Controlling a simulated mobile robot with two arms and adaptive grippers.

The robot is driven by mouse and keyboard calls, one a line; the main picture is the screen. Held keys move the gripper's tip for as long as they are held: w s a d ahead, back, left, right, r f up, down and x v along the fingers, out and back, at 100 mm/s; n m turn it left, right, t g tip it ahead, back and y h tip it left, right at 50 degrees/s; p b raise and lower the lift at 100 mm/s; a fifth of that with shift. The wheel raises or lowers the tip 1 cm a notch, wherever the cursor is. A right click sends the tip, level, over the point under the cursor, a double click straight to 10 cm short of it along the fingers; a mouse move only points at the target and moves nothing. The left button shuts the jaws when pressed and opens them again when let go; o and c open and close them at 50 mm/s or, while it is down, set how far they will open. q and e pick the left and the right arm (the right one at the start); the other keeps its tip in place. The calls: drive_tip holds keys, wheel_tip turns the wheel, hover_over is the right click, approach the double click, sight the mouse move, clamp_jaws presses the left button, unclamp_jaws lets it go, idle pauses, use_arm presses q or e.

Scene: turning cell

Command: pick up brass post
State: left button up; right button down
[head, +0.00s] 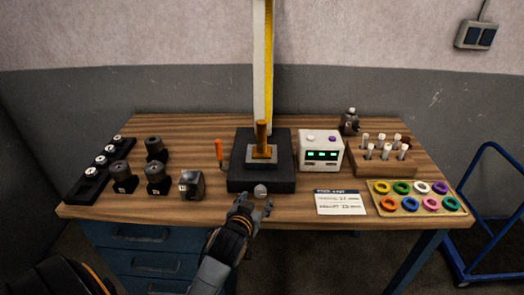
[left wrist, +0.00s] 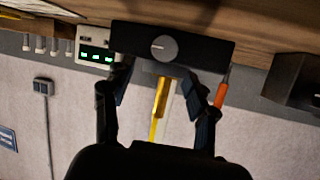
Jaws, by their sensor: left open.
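The brass post (head: 262,134) stands upright on a small plate (head: 262,160) on top of a black block-shaped stand (head: 247,183). My left gripper (head: 255,203) is open and empty at the table's front edge, in front of the stand and below the post. In the left wrist view, which looks upside down, the post (left wrist: 161,97) appears between the open fingers (left wrist: 158,88), with the stand's dark front and round knob (left wrist: 164,47) nearby. The fingers do not touch the post. My right gripper is not in view.
An orange-handled tool (head: 219,152) stands left of the stand, a white box with green displays (head: 321,150) right of it. A wooden rack (head: 372,163) and coloured-ring tray (head: 415,197) fill the right.

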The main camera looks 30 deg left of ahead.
sight(261, 137)
use_arm(q)
drive_tip(key=w+a+r+n+t+y, duration=0.2)
drive_tip(key=w+a+r+t+y, duration=0.25)
drive_tip(key=r, duration=0.55)
drive_tip(key=shift+g+h, duration=0.45)
drive_tip(key=shift+h, duration=0.4)
drive_tip(key=x, duration=0.3)
drive_tip(key=p+x, duration=0.1)
drive_tip(key=x, duration=0.5)
drive_tip(key=shift+f+p, duration=0.3)
drive_tip(key=shift+f, duration=0.05)
drive_tip(key=shift+w+a, duration=0.25)
drive_tip(key=shift+w, duration=0.35)
drive_tip(key=shift+f+p+x, duration=0.25)
drive_tip(key=shift+p+x, duration=0.15)
drive_tip(key=shift+x, duration=0.7)
drive_tip(key=shift+f+p+x, duration=0.25)
drive_tip(key=shift+p+x, duration=0.1)
drive_tip(key=shift+x, duration=0.75)
drive_tip(key=shift+d, duration=0.15)
drive_tip(key=shift+c, duration=0.5)
drive_tip(key=shift+w, duration=0.1)
clamp_jaws()
drive_tip(key=shift+w+r, duration=0.1)
drive_tip(key=shift+r, duration=0.25)
